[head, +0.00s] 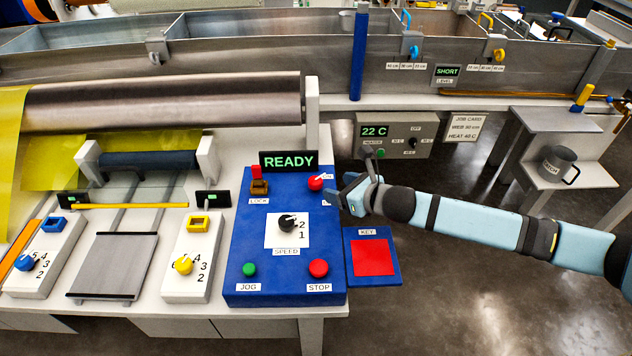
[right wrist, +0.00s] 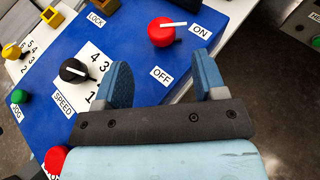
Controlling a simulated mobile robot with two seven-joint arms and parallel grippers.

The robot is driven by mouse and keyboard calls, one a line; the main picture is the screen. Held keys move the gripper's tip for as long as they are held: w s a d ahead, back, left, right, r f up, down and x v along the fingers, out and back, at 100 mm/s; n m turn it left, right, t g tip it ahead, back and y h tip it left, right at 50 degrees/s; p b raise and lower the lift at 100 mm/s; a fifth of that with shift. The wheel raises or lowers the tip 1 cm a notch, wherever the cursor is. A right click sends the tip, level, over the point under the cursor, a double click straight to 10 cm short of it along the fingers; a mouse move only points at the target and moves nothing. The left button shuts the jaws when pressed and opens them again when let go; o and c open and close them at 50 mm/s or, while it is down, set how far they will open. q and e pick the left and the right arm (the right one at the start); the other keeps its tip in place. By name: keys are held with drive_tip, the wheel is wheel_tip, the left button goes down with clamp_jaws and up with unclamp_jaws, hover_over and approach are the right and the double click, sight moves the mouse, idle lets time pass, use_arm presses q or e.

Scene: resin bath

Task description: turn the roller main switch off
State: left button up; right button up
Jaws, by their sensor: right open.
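The roller main switch is a round red knob with a white pointer (right wrist: 162,34), on the blue control panel (right wrist: 130,25). In the right wrist view its pointer is turned toward the ON label (right wrist: 201,30). The OFF label (right wrist: 161,75) lies nearer my gripper. In the head view the switch (head: 315,183) is at the panel's upper right. My right gripper (head: 342,192) is just right of it. In the right wrist view my right gripper (right wrist: 160,64) is open and empty, with the knob beyond the fingertips, apart from them. My left gripper is not in view.
The panel also holds a LOCK switch with a red top (head: 259,183), a black SPEED knob (head: 287,223), a green JOG button (head: 249,269) and a red STOP button (head: 318,268). A READY display (head: 289,161) stands behind. A KEY pad (head: 372,258) is at right.

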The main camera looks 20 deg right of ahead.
sight(318, 181)
drive_tip(key=x, duration=0.9)
drive_tip(key=shift+w+b, duration=0.15)
drive_tip(key=shift+b, duration=0.25)
drive_tip(key=c, duration=0.9)
